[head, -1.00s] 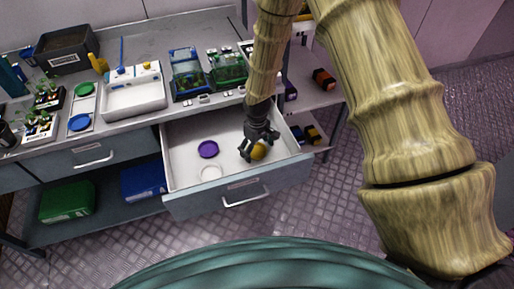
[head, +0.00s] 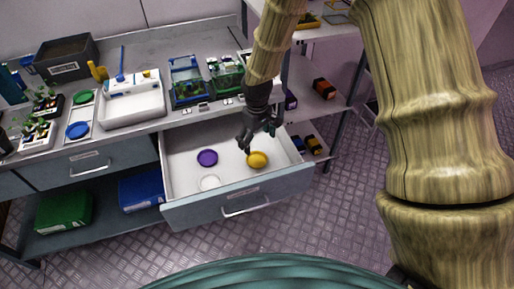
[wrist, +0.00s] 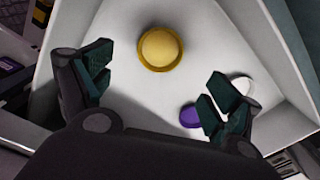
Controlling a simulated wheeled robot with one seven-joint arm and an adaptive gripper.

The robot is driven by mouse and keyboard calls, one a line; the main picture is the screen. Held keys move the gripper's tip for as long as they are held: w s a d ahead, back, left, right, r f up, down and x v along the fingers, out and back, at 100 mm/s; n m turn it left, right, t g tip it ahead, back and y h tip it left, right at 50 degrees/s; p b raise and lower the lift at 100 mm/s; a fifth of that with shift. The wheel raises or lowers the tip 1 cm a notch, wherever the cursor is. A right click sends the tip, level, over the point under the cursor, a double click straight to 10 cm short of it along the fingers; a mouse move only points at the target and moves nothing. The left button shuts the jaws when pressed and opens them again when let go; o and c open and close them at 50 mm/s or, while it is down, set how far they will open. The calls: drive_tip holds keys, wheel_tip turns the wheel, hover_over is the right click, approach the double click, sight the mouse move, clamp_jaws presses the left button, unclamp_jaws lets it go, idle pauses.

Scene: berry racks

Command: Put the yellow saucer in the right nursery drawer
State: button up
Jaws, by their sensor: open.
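The yellow saucer (head: 257,160) lies on the floor of the open right drawer (head: 183,143), toward its right side. In the wrist view the yellow saucer (wrist: 160,49) shows whole, beyond my fingertips and apart from them. My gripper (head: 260,143) is open and empty above the drawer, just over the saucer. In the wrist view the two fingers of my gripper (wrist: 158,97) are spread wide with nothing between them.
A purple saucer (head: 207,158) and a white saucer (head: 209,183) lie in the same drawer. The left drawer (head: 89,164) is shut. The bench above holds a white tray (head: 131,112), green and blue saucers and planted boxes. A shelf (head: 318,92) stands at right.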

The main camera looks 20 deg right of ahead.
drive_tip(key=shift+r, duration=1.35)
idle(0.3)
